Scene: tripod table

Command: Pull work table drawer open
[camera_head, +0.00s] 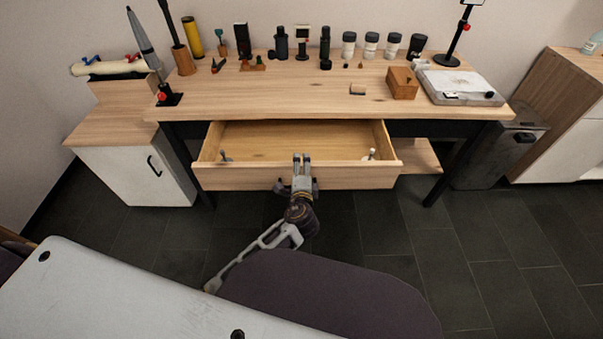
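The work table (300,103) has a light wooden top and dark legs. Its wide wooden drawer (240,178) stands pulled out below the top, and its bare inside shows. Small pale knob-like parts show near the drawer front's top edge, one on the left (223,156) and one on the right (371,154). My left gripper (302,159) is at the middle of the drawer front, with its fingertips at the top edge. The fingertips look close together; whether they hold the edge cannot be told. My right gripper is not in view.
Bottles, jars, tools and a wooden block (402,84) stand on the table top. A white-door cabinet (134,175) stands at left and a dark bin (497,153) at right. A white surface (120,300) fills the lower left.

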